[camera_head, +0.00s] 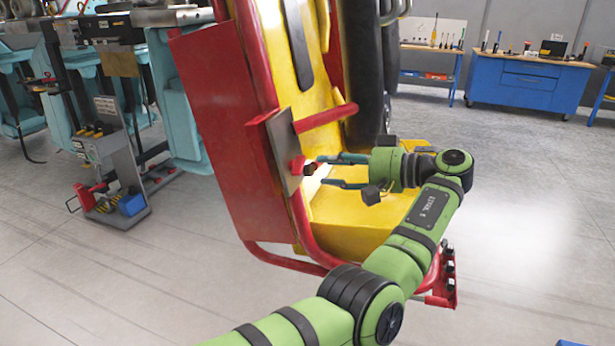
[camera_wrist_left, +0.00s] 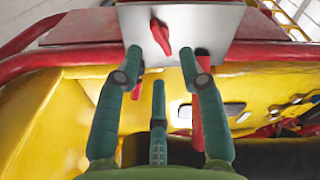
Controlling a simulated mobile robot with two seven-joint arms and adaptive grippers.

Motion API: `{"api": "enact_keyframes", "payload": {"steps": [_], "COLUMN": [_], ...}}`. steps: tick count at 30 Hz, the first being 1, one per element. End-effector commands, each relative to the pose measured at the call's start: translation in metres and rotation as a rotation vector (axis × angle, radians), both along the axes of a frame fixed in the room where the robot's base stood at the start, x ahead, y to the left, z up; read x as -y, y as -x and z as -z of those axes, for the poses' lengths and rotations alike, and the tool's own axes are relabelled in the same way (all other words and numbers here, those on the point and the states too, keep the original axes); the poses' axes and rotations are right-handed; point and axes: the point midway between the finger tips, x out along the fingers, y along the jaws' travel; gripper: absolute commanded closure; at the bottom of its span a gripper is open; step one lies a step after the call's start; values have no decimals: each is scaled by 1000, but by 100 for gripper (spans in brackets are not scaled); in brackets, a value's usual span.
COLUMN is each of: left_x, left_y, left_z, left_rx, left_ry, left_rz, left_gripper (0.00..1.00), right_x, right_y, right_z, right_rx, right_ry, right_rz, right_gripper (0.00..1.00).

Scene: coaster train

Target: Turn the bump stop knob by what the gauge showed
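The bump stop knob, a red pointed knob (camera_head: 298,167), sits on a grey metal plate (camera_head: 275,140) fixed to the red and yellow coaster car. In the left wrist view the knob (camera_wrist_left: 160,38) shows on the plate (camera_wrist_left: 215,28) at the top centre. My left gripper (camera_head: 323,171) faces the plate from the right in the head view. In the left wrist view its fingers (camera_wrist_left: 160,62) are spread, with the knob just beyond and between the tips. I see no clear contact. No gauge reading shows. My right gripper is not in view.
The car has a yellow seat (camera_head: 350,235) and a red side panel (camera_head: 220,130). A red bar (camera_head: 325,118) juts out just above the gripper. A grey tool cart (camera_head: 115,165) stands at left, and a blue workbench (camera_head: 530,85) at the back right. The floor at right is clear.

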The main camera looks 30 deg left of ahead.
Motion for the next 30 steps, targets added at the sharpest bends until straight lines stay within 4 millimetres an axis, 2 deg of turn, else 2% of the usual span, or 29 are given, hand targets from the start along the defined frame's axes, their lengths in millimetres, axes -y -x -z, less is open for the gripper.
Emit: {"api": "enact_keyframes", "payload": {"steps": [6, 12, 23, 24, 26, 27, 30], "left_x": [-32, -57, -65, -65, -65, -65, -65], "left_y": [5, 8, 9, 9, 9, 9, 9], "left_z": [3, 9, 13, 13, 13, 13, 13], "left_rx": [-4, -4, -3, -3, -3, -3, -3], "left_ry": [1, 0, -1, -1, -1, -1, 0], "left_rz": [-1, 0, 2, 2, 2, 2, 3], "left_gripper": [60, 60, 60, 68, 92, 100, 100], "right_x": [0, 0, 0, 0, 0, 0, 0], "right_y": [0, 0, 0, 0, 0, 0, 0], "right_z": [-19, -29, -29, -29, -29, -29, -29], "right_rx": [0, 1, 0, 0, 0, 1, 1], "right_ry": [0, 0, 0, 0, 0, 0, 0], "right_rz": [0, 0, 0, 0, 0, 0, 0], "right_gripper": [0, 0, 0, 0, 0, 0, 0]}}
